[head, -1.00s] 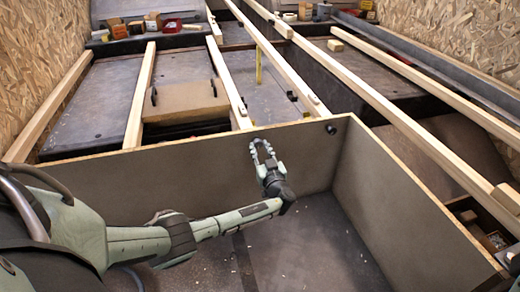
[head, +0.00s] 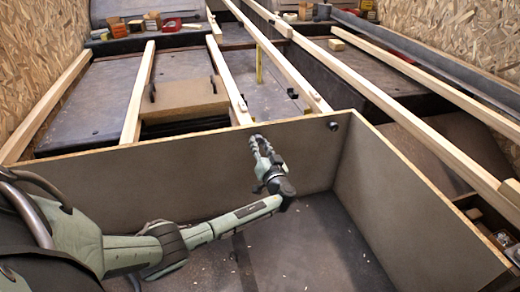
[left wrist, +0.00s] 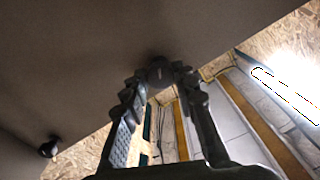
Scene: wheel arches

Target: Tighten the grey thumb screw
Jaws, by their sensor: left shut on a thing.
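The thumb screw (left wrist: 160,72) shows in the left wrist view as a dark round knob on the grey-brown panel (left wrist: 110,50). Its head sits between the tips of my left gripper (left wrist: 158,80), which is shut on it. In the head view my left gripper (head: 260,147) is at the face of this panel (head: 200,180), just under its top edge; the screw is hidden there behind the fingers. A second dark knob (head: 333,126) sits on the panel near its right corner. It also shows in the left wrist view (left wrist: 48,148). My right gripper is out of view.
The panel and a side panel (head: 400,190) form a corner around a dark floor (head: 310,240). Wooden beams (head: 285,65) run away behind it. A brown box (head: 185,98) lies between the beams. Small boxes and a red item (head: 172,25) stand far back.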

